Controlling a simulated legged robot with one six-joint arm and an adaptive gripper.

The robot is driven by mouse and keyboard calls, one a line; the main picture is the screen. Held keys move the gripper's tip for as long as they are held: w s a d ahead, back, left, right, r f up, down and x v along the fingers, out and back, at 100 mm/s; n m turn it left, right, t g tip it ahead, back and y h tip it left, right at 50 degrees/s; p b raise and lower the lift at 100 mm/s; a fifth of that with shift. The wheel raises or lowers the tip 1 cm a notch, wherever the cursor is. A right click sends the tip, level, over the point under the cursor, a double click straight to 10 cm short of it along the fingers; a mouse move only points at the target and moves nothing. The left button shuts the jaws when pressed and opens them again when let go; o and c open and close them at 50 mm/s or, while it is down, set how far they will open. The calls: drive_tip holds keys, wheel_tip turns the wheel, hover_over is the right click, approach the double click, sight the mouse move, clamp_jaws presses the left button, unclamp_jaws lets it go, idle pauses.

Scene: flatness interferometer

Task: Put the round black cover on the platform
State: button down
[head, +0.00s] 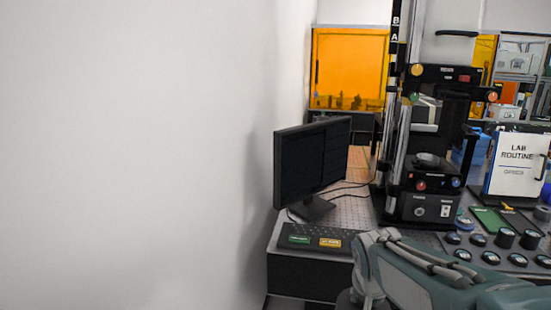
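The interferometer (432,205) is a tall black instrument on the bench, right of centre. Its small platform (430,172) sits at mid-height, with a small dark round piece (428,159) on it; I cannot tell whether that is a cover. Several round black pieces, among them a taller one (505,239), stand on the bench at the lower right. I cannot tell which of them is the round black cover. My grey-green arm crosses the lower right of the head view. I cannot make out my gripper or its fingers.
A white "LAB ROUTINE" board (517,164) and a green mat (490,220) are at right. A white wall (130,150) fills the left side.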

drive_tip(key=w+a+f+n, duration=0.1)
drive_tip(key=w+f, duration=0.3)
drive_tip(key=f, duration=0.8)
drive_tip(key=w+a+f+n+y, duration=0.1)
drive_tip(key=w+f, duration=0.4)
drive_tip(key=f, duration=0.8)
drive_tip(key=shift+w+n+y, duration=0.2)
drive_tip(key=shift+n+y, duration=0.1)
drive_tip(key=shift+n, duration=0.6)
drive_tip(key=shift+a, duration=0.2)
